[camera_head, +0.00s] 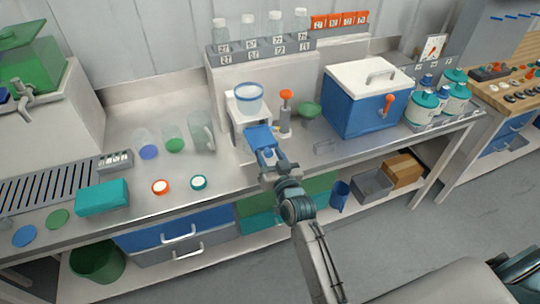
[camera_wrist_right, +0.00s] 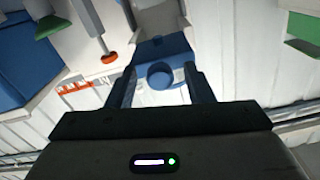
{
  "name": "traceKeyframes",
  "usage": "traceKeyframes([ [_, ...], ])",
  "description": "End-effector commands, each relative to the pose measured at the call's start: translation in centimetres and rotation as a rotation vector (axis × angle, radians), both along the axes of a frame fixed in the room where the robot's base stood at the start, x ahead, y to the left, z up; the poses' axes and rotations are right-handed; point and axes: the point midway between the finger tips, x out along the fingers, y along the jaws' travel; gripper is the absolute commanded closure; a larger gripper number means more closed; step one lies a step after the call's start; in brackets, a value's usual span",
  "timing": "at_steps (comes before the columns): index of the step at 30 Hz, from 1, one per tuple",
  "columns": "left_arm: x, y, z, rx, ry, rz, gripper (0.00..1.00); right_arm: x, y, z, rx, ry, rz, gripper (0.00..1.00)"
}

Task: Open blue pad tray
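The blue pad tray appears to be the blue tray piece (camera_head: 259,135) at the front of a white stand (camera_head: 236,112) on the counter. In the right wrist view a blue front (camera_wrist_right: 162,50) with a round blue knob (camera_wrist_right: 160,75) faces my gripper. My right gripper (camera_head: 264,148) is at the tray's front, and its fingers (camera_wrist_right: 161,80) are apart, one on each side of the knob, with gaps visible. The tray's inside is mostly hidden in the head view. My left gripper is not in view.
A clear cup (camera_head: 248,97) sits on top of the stand. Beakers (camera_head: 201,131) stand to the left.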

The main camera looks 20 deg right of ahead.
Motion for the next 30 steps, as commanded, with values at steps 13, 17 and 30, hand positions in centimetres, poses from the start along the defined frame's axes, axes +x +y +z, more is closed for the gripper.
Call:
traceKeyframes([
  [13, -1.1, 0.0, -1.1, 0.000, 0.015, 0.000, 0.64, -1.9, -0.1, -0.4, 0.000, 0.001, -0.001, 0.53],
  [17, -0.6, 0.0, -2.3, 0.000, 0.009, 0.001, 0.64, -4.5, -0.2, -0.6, 0.002, 0.000, -0.001, 0.53],
  [30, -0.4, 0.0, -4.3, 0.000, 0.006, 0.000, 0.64, -10.6, -0.4, -0.2, 0.001, 0.001, -0.001, 0.53],
])
